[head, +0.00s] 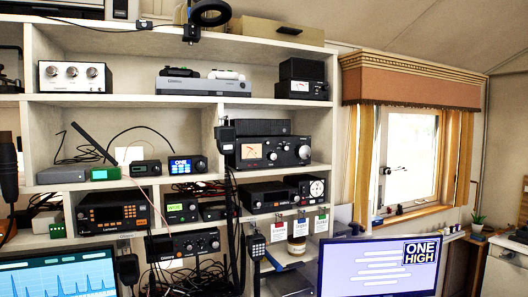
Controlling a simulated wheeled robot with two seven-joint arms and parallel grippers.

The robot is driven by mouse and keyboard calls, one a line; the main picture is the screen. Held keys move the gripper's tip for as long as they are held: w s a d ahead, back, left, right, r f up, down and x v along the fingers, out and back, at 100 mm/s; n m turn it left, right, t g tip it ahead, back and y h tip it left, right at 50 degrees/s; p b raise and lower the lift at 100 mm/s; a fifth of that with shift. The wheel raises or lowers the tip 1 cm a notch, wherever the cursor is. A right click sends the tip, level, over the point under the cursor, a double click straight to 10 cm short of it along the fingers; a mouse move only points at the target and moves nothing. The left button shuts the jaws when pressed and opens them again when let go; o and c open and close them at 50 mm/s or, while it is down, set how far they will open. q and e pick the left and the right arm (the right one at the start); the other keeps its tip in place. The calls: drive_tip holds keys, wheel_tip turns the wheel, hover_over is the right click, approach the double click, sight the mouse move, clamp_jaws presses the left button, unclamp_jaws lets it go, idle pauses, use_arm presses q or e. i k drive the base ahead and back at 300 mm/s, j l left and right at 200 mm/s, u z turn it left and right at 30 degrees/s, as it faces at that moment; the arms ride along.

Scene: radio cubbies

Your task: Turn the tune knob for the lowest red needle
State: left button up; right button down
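A black radio unit (272,152) sits on the middle shelf, with a pinkish-red lit meter (251,151) at its left. A large round knob (304,152) is at its right, with smaller knobs beside it. The needle's exact position and the knob labels are too small to read. A smaller black box (302,89) on the shelf above has a small meter (299,86) with a red mark. A silver box (75,77) with three knobs stands on the upper left shelf. Neither of my grippers is in view.
A monitor (377,265) reading "ONE HIGH" stands lower right, and another monitor (58,274) lower left. A window (410,155) is at right. Space before the meter unit looks clear.

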sight(272, 156)
drive_tip(key=i+l+u, duration=0.2)
drive_tip(key=i+l, duration=0.5)
drive_tip(key=i, duration=0.1)
